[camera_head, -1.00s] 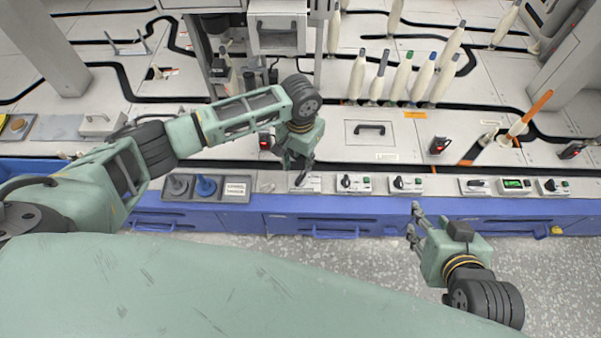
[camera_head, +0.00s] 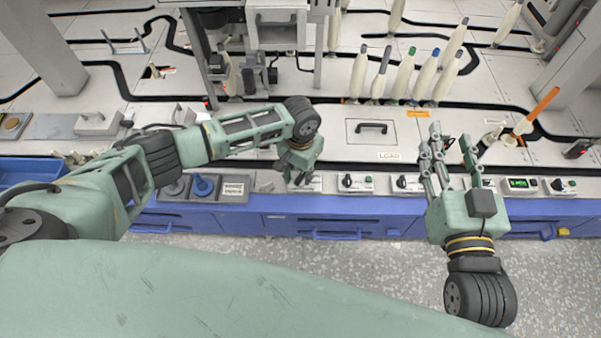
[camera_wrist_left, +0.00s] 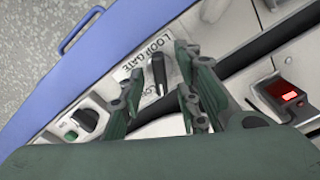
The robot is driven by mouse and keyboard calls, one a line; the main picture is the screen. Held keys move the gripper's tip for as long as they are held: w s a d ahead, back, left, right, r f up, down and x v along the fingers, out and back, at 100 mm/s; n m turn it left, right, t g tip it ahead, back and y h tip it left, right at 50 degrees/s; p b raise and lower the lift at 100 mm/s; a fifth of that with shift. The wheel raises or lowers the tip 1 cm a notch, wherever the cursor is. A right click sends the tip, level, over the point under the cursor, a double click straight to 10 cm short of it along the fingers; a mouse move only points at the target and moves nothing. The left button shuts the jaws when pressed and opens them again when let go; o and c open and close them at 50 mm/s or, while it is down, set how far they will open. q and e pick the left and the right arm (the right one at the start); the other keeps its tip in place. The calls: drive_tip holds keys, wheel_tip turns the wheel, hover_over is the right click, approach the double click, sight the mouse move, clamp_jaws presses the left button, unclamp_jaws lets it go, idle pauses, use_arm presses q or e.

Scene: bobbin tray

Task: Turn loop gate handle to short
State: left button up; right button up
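The loop gate handle (camera_wrist_left: 158,74) is a short black lever in the left wrist view, beside a white plate lettered LOOP GATE (camera_wrist_left: 146,54). A second word on the plate is partly covered and I cannot read it all. My left gripper (camera_head: 299,180) is low over the front control strip. In the left wrist view its fingers are apart, one on each side of the handle, with gaps visible, so it is open. In the head view the gripper hides the handle. My right gripper (camera_head: 451,162) is open and empty over the right part of the strip.
A black rotary knob (camera_wrist_left: 88,121) with a green light is close beside the plate. A red-lit box (camera_wrist_left: 287,97) is on the other side. Upright bobbins (camera_head: 404,75) stand behind.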

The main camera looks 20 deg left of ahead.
use_arm(q)
clamp_jaws()
idle(0.3)
idle(0.3)
